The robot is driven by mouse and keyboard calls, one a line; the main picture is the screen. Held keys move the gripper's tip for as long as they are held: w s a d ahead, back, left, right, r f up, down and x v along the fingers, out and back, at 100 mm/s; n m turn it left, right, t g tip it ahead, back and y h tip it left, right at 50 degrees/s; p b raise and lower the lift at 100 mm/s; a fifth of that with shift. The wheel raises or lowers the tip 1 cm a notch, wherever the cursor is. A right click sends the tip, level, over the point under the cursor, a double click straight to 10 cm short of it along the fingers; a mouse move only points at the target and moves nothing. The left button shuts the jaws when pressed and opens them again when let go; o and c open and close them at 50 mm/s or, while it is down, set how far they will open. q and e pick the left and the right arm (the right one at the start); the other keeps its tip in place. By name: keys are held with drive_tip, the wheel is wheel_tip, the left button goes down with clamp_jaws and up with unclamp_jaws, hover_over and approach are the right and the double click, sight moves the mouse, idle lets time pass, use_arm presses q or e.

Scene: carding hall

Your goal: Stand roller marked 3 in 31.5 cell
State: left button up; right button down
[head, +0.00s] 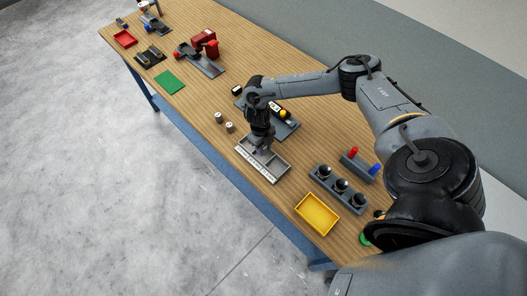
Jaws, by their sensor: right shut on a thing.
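A light grey tray (279,172) with cells stands near the table's front edge; the labels along its front are too small to read. My right gripper (259,151) points down over the tray's left part. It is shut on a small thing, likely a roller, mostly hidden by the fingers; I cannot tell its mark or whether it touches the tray. Two small pale rollers stand on the table left of the tray, one farther left (218,117) and one nearer the tray (229,127). Their marks are unreadable. My left gripper is out of view.
A dark grey tray (291,131) with small parts lies behind the gripper. A grey holder (325,183) with black knobs, a yellow bin (317,214) and a block with red and blue pegs (359,166) stand right. A green mat (170,82) lies far left.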

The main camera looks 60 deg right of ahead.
wheel_tip(320, 180, down, 4)
drive_tip(key=shift+r, duration=0.25)
drive_tip(key=shift+f, duration=0.25)
drive_tip(key=shift+f, duration=0.1)
drive_tip(key=c, duration=1.1)
unclamp_jaws()
drive_tip(key=shift+o, duration=0.2)
